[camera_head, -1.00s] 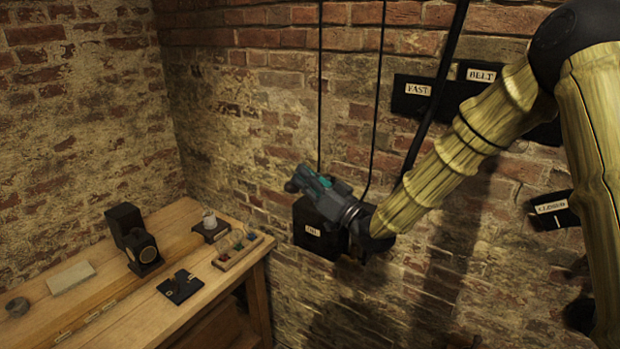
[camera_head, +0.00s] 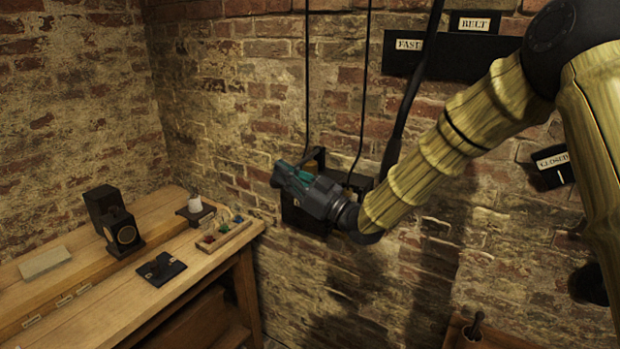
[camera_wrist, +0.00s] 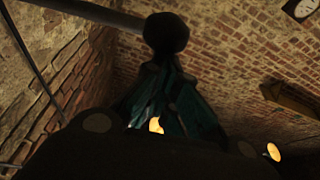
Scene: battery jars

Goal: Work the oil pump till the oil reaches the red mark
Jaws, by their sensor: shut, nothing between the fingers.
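A dark box (camera_head: 292,212) hangs on the brick wall, partly hidden behind my gripper. It may be the oil pump, but I cannot read a label on it now. My gripper (camera_head: 279,176) is in front of it, with teal fingers shut and empty. In the wrist view, a dark round knob (camera_wrist: 166,32) on a rod (camera_wrist: 85,12) shows just beyond the fingertips (camera_wrist: 162,66). I cannot tell whether they touch it. I see neither the oil level nor a red mark.
A wooden bench (camera_head: 190,262) stands at the left, holding a black device (camera_head: 113,222), a dark plate (camera_head: 161,268) and a rack of coloured pieces (camera_head: 223,236). Black FAST and BELT signs (camera_head: 432,52) are on the wall at upper right. A wooden ledge (camera_head: 487,339) is at lower right.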

